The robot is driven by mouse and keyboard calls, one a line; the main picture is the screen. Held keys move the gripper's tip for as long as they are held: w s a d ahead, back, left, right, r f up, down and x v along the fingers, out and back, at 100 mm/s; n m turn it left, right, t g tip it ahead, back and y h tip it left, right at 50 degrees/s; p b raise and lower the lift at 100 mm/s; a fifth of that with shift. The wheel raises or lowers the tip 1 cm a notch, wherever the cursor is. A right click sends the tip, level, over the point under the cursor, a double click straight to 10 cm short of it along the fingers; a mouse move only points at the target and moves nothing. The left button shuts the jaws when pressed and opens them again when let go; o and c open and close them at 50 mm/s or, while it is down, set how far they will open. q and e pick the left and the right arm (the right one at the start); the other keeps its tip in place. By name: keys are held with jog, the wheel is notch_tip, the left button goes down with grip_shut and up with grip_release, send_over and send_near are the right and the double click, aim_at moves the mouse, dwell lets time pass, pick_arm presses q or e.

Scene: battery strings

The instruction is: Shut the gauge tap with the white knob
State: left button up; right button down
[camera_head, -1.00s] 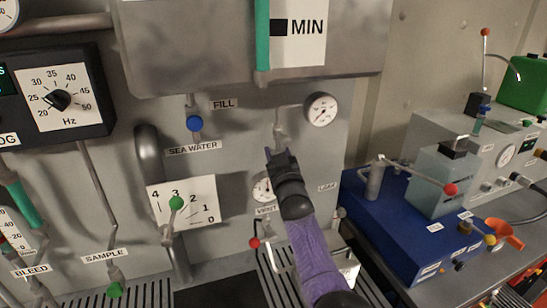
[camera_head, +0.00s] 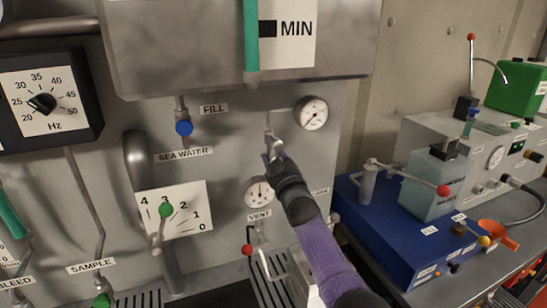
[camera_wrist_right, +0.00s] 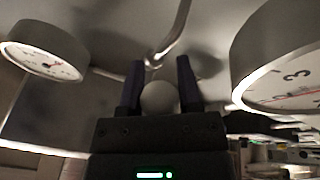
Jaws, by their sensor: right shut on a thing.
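The gauge tap's white knob (camera_wrist_right: 158,97) shows in the right wrist view as a pale ball between the two dark fingers of my right gripper (camera_wrist_right: 160,85). The fingers are shut on it. In the head view my right gripper (camera_head: 272,150) is at the gauge tap, below and left of the upper round gauge (camera_head: 312,113), and hides the knob. A bent metal pipe (camera_wrist_right: 180,30) meets the tap fitting just beyond the fingers in the right wrist view. My left gripper is not in view.
A second gauge (camera_head: 258,192) sits below my gripper. A red-knobbed vent tap (camera_head: 247,249) is lower down. The blue sea-water knob (camera_head: 184,128) and the green-knobbed lever (camera_head: 166,210) on the numbered scale are to the left. A blue bench unit (camera_head: 385,225) stands at right.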

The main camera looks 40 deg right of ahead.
jog(key=shift+r, duration=0.1)
jog(key=shift+c, duration=1.5)
grip_release()
jog(key=shift+s, duration=0.1)
jog(key=p+v, duration=0.1)
jog(key=v, duration=0.8)
jog(key=shift+s+f, duration=0.3)
jog(key=shift+s, duration=0.05)
